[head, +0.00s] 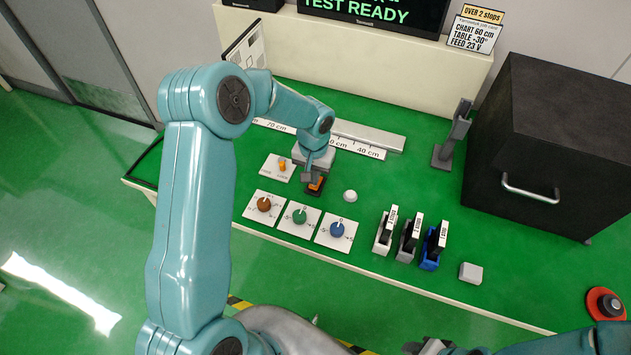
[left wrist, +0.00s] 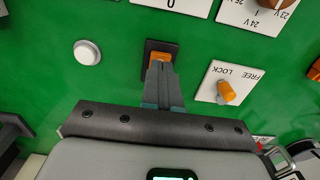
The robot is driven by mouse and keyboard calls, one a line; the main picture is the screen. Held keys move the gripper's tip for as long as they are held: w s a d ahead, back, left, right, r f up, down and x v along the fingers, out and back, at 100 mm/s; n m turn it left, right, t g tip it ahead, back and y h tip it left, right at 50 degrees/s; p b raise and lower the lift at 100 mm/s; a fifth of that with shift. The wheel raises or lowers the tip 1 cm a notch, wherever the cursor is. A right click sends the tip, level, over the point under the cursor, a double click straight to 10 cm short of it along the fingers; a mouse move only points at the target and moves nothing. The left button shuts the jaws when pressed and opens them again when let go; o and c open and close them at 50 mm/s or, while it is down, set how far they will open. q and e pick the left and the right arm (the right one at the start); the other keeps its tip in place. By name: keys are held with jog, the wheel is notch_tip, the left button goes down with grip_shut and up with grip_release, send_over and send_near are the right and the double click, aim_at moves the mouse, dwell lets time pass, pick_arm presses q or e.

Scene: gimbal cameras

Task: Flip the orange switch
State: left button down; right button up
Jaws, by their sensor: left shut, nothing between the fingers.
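The orange switch (head: 316,183) is a small rocker in a dark frame on the green table. It also shows in the left wrist view (left wrist: 162,59), partly covered by my fingertips. My left gripper (head: 309,177) is shut and empty, pointing down at the switch. In the left wrist view its closed fingertips (left wrist: 160,68) overlap the lower part of the switch; I cannot tell whether they touch it. My right gripper (head: 430,346) shows only in part at the bottom edge of the head view, and its fingers are unclear.
An orange lever (head: 282,164) on a LOCK/FREE plate stands left of the switch. A round white button (head: 350,196) is to its right. Brown (head: 264,204), green (head: 299,216) and blue (head: 337,229) knobs lie in front. A black cabinet (head: 545,140) stands at the right.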

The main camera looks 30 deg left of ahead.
pick_arm(q)
jog(key=shift+f+b, duration=0.85)
jog(key=shift+f, duration=0.05)
dwell(0.8)
jog(key=shift+r+p, duration=1.9)
jog(key=shift+r, duration=1.7)
jog(key=shift+f, duration=0.1)
